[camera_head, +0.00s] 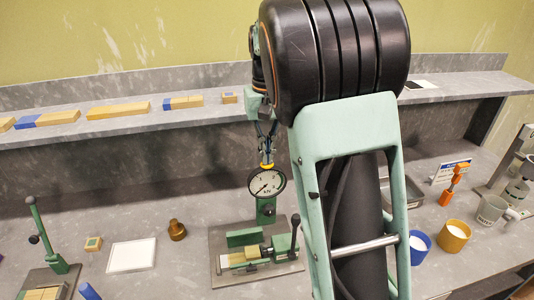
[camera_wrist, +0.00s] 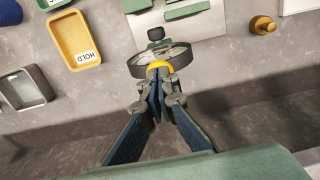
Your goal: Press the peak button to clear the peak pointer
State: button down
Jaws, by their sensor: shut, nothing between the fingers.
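The round white gauge dial (camera_head: 267,183), marked kN with a black rim, stands upright on the green press (camera_head: 265,212). In the wrist view the gauge (camera_wrist: 172,54) is seen from above at a steep angle. A yellow piece (camera_wrist: 158,65) sits at the top of its rim; I cannot tell whether it is the peak button. My gripper (camera_head: 266,153) is shut and empty, pointing down just above the gauge. In the wrist view its fingertips (camera_wrist: 160,77) meet right at the yellow piece, and contact cannot be told. The dial's pointers are too small to read.
A brass weight (camera_head: 177,230) and a white sheet (camera_head: 131,256) lie left of the press. A lever tool (camera_head: 42,235) stands far left. Blue and ochre cups (camera_head: 455,236) are at right. A yellow HOLD tray (camera_wrist: 73,40) shows in the wrist view. A shelf holds wooden blocks (camera_head: 118,110).

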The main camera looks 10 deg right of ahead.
notch_tip(320, 180, up, 6)
jog(key=p, duration=0.5)
jog(key=shift+f, duration=0.2)
dwell(0.4)
